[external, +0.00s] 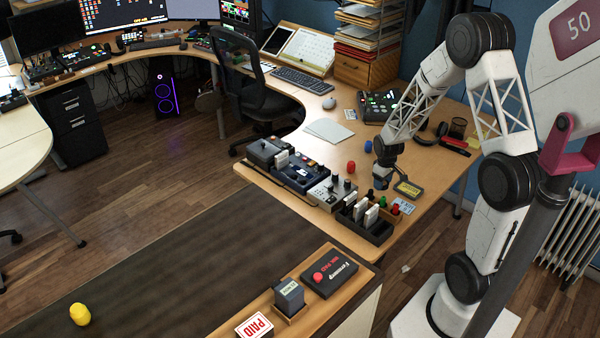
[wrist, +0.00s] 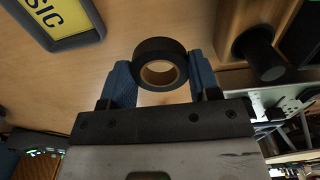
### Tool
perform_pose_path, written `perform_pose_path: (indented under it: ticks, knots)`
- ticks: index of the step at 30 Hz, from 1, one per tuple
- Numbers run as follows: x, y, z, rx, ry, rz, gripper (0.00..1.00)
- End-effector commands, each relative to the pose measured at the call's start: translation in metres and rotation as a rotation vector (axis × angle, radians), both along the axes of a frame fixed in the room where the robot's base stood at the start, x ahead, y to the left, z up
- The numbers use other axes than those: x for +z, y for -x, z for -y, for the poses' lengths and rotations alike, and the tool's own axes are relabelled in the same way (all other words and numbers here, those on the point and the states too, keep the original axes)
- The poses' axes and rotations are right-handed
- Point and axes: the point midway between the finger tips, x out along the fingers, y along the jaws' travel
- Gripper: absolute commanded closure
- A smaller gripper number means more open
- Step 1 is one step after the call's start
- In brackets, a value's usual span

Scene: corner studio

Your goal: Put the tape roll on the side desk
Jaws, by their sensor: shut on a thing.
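In the wrist view the tape roll (wrist: 160,65), black outside with a pale tan core, is held between the two blue fingertips of my gripper (wrist: 160,78). In the external view my gripper (external: 384,178) is low over the right part of the wooden corner desk (external: 420,222); the roll is too small and dark to make out there. Whether it touches the desktop I cannot tell. Which is the side desk is not marked.

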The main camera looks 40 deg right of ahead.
Motion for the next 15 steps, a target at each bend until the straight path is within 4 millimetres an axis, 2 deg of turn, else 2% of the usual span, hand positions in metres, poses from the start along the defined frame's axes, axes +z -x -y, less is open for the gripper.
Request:
perform_pose_path:
  ticks: [5, 15]
  knots:
    - [-0.004, 0.0, 0.0, 0.0, -0.001, -0.001, 0.67]
    - [-0.035, 0.0, 0.0, 0.0, -0.001, -0.001, 0.67]
